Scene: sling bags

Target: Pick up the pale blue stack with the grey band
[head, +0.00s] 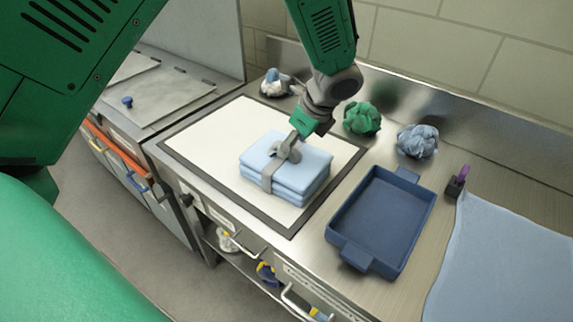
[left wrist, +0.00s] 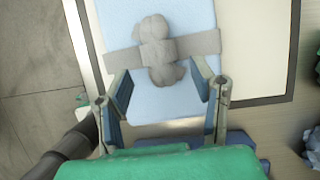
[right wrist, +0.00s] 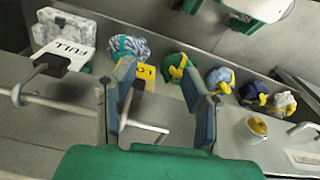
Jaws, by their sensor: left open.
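The pale blue stack (head: 305,163) of folded cloth lies on a white, dark-edged mat (head: 212,143) on the steel counter. A grey band (head: 267,178) with a knotted grey top wraps it; the band also shows in the left wrist view (left wrist: 205,42). My left gripper (head: 293,142) is over the stack at the knot, coming from the far side. In the left wrist view, its open fingers (left wrist: 162,82) are on either side of the knot's near end. Whether they touch the cloth is unclear. My right gripper (right wrist: 160,75) is open and empty, seen only in the right wrist view.
A dark blue tray (head: 385,222) stands right of the mat. Crumpled green (head: 362,118) and blue-grey (head: 417,140) cloths lie behind. A pale blue sheet (head: 505,265) covers the right counter. Several bundles, including a green one (right wrist: 175,66), lie below my right gripper.

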